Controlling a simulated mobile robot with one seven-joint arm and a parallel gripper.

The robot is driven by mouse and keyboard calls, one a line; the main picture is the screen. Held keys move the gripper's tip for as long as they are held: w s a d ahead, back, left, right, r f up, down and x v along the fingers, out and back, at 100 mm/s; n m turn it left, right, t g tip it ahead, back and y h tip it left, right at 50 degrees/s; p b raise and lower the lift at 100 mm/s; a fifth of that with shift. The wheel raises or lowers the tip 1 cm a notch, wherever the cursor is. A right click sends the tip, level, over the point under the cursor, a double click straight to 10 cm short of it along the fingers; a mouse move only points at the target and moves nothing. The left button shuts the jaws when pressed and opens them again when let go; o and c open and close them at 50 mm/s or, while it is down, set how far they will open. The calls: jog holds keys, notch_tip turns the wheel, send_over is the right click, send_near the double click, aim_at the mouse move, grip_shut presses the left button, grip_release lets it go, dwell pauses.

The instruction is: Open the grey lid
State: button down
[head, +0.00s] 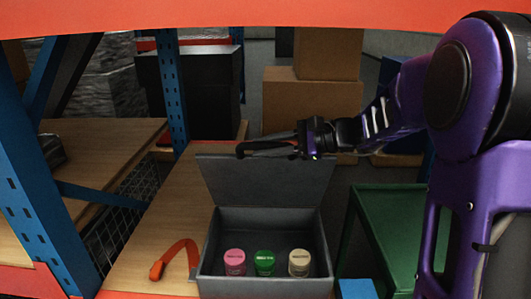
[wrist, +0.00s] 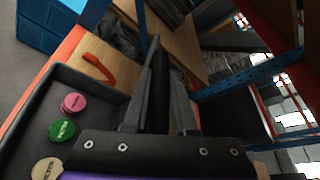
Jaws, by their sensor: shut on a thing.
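The grey lid (head: 262,181) stands raised, roughly upright, at the back of an open grey box (head: 265,219) in the head view. My gripper (head: 243,150) reaches in from the right along the lid's top edge and is shut on the lid. In the wrist view my gripper's dark fingers (wrist: 164,85) point up the picture, with the box (wrist: 100,82) to their left. The exact contact between fingers and lid is hard to make out, dark against dark.
Pink (head: 235,262), green (head: 264,263) and beige (head: 299,262) tins stand inside the box. An orange strap (head: 178,257) lies on the wooden shelf (head: 165,215) to its left. A green table (head: 385,225) stands right. An orange beam (head: 250,13) crosses overhead.

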dwell(0.3)
jog(key=c, duration=0.7)
grip_release()
jog(key=shift+d, duration=0.15)
jog(key=v, duration=1.7)
jog(key=shift+d, duration=0.1)
